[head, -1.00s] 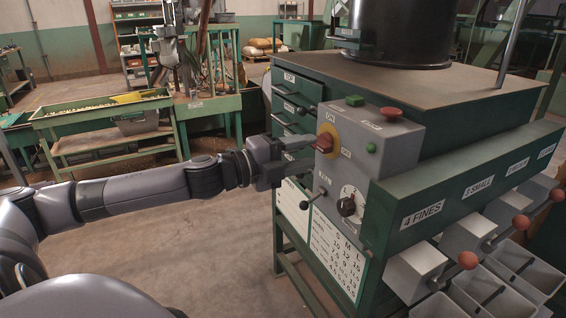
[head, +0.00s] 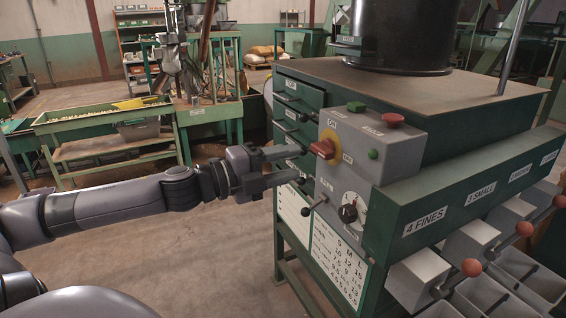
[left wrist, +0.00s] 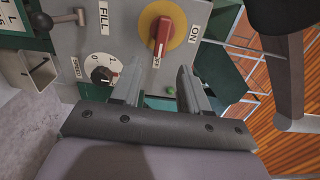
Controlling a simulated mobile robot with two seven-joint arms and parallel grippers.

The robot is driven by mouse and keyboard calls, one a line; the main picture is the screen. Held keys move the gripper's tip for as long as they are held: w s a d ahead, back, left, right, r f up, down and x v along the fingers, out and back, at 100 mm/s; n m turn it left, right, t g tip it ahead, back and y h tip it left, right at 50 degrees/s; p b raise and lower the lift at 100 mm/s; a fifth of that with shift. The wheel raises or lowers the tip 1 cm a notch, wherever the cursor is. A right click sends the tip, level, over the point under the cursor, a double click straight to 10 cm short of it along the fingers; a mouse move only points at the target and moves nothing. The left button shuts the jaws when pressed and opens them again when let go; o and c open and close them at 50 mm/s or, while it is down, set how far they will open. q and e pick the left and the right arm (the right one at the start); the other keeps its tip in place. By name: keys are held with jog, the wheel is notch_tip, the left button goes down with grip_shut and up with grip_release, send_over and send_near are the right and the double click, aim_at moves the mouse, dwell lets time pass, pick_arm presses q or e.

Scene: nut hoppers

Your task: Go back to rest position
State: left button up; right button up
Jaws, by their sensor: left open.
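My left gripper (head: 295,166) is open and empty in the head view, pointing right at the grey control box. It stands a little apart from the red rotary switch (head: 323,149) on its yellow disc. In the left wrist view, the two fingers (left wrist: 158,88) are spread, with the red switch handle (left wrist: 162,35) ahead of them and not between them. The grey control box (head: 358,132) also carries a black speed knob (head: 348,212), a small lever and push buttons. My right gripper is in neither view.
The green hopper machine (head: 450,95) fills the right side, with chute levers and bins (head: 468,300) at its front. A green sorting table (head: 100,120) stands at the back left. The concrete floor (head: 200,245) below my arm is clear.

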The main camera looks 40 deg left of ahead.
pick_arm(q)
jog(key=shift+s+a, duration=0.1)
jog(key=shift+s, duration=0.05)
jog(key=shift+f, duration=0.1)
dwell(0.6)
jog(key=s+a+f+n+g+y+p, duration=0.1)
jog(key=s+f+n+y, duration=0.4)
jog(key=f, duration=0.6)
jog(key=s+f+n+g+y+p, duration=0.1)
jog(key=s+f+n, duration=0.1)
jog(key=f+n, duration=0.7)
jog(key=s+d+f+n+g, duration=0.2)
jog(key=s+d+f+n, duration=0.1)
jog(key=s+d+f, duration=0.2)
jog(key=s+d+f+n+g+h, duration=0.1)
jog(key=s+d+f, duration=0.4)
jog(key=d+f, duration=0.5)
jog(key=shift+d+n+g+p, duration=0.55)
jog(key=shift+d+n, duration=0.3)
jog(key=shift+n, duration=0.35)
jog(key=shift+s, duration=0.1)
